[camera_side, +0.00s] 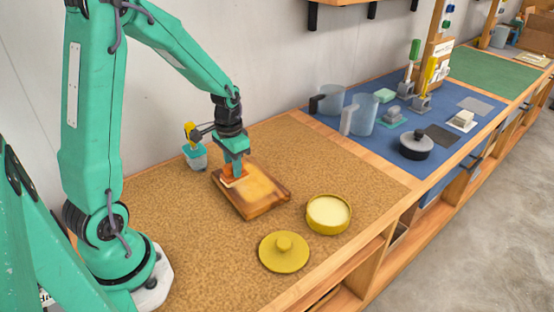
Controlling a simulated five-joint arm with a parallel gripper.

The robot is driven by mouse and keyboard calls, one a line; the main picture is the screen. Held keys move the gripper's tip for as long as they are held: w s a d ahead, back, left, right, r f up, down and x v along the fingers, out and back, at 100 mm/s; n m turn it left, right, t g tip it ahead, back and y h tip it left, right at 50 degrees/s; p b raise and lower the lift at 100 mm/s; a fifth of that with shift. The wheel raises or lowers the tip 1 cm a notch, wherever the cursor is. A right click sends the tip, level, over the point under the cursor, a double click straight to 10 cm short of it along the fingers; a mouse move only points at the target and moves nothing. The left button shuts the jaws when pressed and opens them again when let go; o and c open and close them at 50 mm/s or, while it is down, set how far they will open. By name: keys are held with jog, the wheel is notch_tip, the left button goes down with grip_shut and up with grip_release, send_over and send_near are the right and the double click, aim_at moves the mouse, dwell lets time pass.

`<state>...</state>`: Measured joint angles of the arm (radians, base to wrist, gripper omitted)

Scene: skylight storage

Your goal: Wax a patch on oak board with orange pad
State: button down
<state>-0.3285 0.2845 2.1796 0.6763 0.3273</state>
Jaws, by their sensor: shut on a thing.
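The oak board (258,193) lies flat on the cork-coloured bench surface, golden in the middle with darker brown edges. My gripper (236,172) points down over the board's far left part. It is shut on the orange pad (229,182), which shows low between the fingers, at or just above the board; I cannot tell whether they touch. An open yellow tin of pale wax (329,213) stands to the right of the board. Its yellow lid (284,252) with a knob lies nearer the front, apart from the tin.
The cork surface (200,260) is clear at front left.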

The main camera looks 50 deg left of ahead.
jog(key=shift+d, duration=0.35)
jog(key=shift+d, duration=0.1)
jog(key=shift+s+d, duration=0.2)
jog(key=shift+d, duration=2)
jog(key=shift+d, duration=0.1)
jog(key=shift+s+d, duration=0.15)
jog(key=shift+d, duration=1.95)
jog(key=shift+r, duration=0.2)
notch_tip(320, 180, up, 7)
jog(key=shift+f, duration=0.15)
